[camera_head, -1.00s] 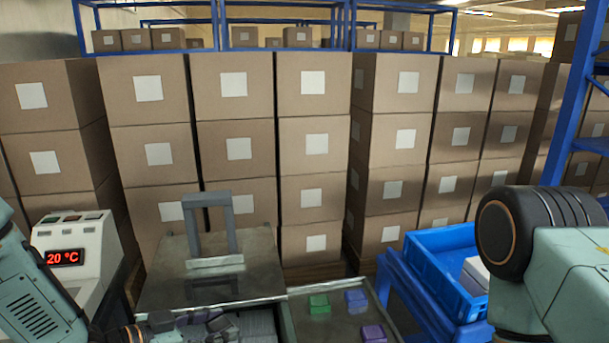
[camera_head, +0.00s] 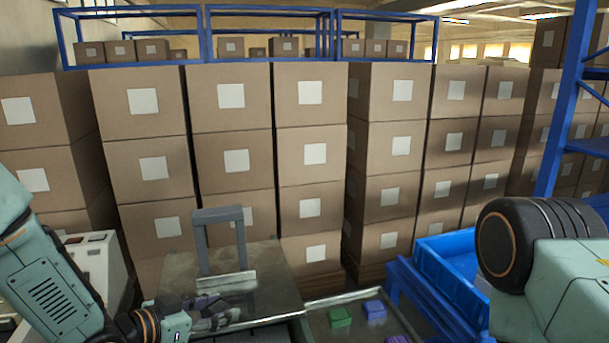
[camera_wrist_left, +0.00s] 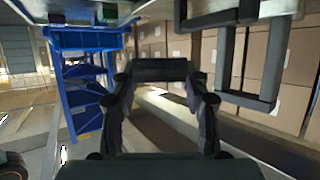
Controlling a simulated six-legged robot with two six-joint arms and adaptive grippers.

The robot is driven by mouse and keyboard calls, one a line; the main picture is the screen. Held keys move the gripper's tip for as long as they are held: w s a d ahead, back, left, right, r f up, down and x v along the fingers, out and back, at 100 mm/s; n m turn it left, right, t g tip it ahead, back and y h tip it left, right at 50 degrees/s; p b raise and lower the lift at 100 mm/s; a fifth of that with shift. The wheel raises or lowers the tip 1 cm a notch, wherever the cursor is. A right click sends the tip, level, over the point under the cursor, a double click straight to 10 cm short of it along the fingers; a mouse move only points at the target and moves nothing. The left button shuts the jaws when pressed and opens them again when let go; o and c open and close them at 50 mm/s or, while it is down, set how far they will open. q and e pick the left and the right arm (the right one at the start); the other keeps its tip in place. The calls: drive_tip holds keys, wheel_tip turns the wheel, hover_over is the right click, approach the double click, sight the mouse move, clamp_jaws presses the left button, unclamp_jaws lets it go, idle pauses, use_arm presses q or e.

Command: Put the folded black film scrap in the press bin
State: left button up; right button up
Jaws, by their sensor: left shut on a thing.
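My left gripper (camera_head: 222,312) is low in the head view, over the metal surface in front of the grey upright handle. In the left wrist view, its two fingers (camera_wrist_left: 160,80) close on a dark, flat piece, which I take to be the folded black film scrap (camera_wrist_left: 160,68), spanning the fingertips. The scrap cannot be made out clearly in the head view. A blue bin (camera_head: 432,262) stands on a blue frame at the right; I cannot tell whether it is the press bin. My right arm is at the right edge, its gripper out of view.
A grey handle (camera_head: 222,214) rises from the metal-topped unit. A metal tray (camera_head: 345,298) beside it holds green (camera_head: 340,317), blue (camera_head: 375,309) and purple (camera_head: 398,339) blocks. Stacked cartons (camera_head: 311,150) wall off the back. A pale control box (camera_head: 98,262) stands at left, partly behind my arm.

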use_arm(q)
drive_tip(key=shift+w+a+r, duration=0.3)
drive_tip(key=shift+a, duration=0.35)
drive_tip(key=shift+a+n, duration=0.25)
drive_tip(key=shift+n, duration=0.05)
drive_tip(key=shift+s, duration=0.15)
drive_tip(key=shift+d+f+b, duration=0.2)
drive_tip(key=shift+d+b, duration=0.1)
drive_tip(key=shift+b, duration=0.15)
wheel_tip(320, 180, down, 4)
drive_tip(key=b, duration=0.3)
drive_tip(key=shift+r, duration=0.15)
drive_tip(key=shift+w+d+f+b, duration=0.1)
drive_tip(key=shift+w+f+b, duration=0.1)
drive_tip(key=shift+f+b, duration=0.7)
use_arm(e)
drive_tip(key=f, duration=0.3)
drive_tip(key=a+f, duration=0.1)
drive_tip(key=f, duration=0.1)
drive_tip(key=shift+f, duration=0.3)
